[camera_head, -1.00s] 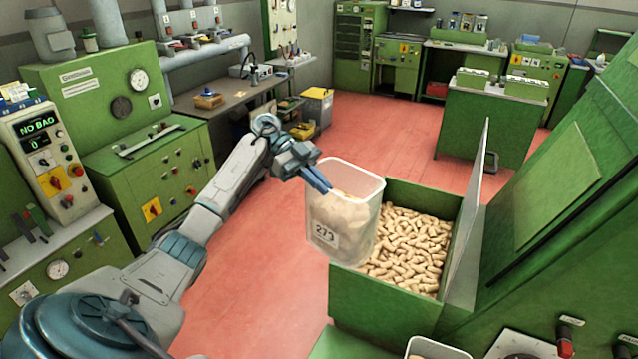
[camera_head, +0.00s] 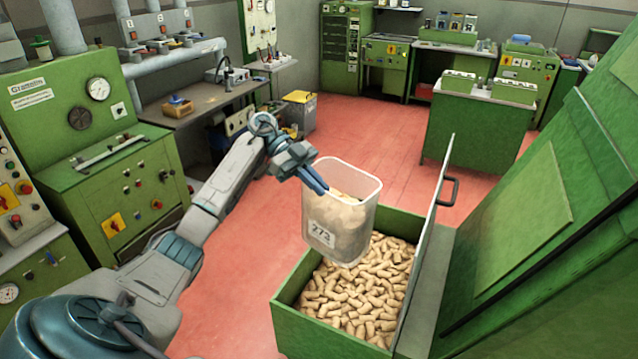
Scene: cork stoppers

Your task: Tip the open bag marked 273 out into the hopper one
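The open bag marked 273 (camera_head: 338,218) is a translucent, bin-like container with corks inside and a white label on its front. It is roughly upright, tilted slightly. My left gripper (camera_head: 318,186) is shut on its left upper rim and holds it up. The hopper (camera_head: 322,333) is an open green box holding many loose corks. The bag hangs over the hopper's far left part and hides some of its back edge. My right gripper is not in view.
A raised lid panel (camera_head: 428,240) with a dark handle stands along the hopper's right side, close to the bag. A large green machine (camera_head: 540,210) fills the right. Green control cabinets (camera_head: 105,190) stand at the left. The red floor (camera_head: 235,285) between is clear.

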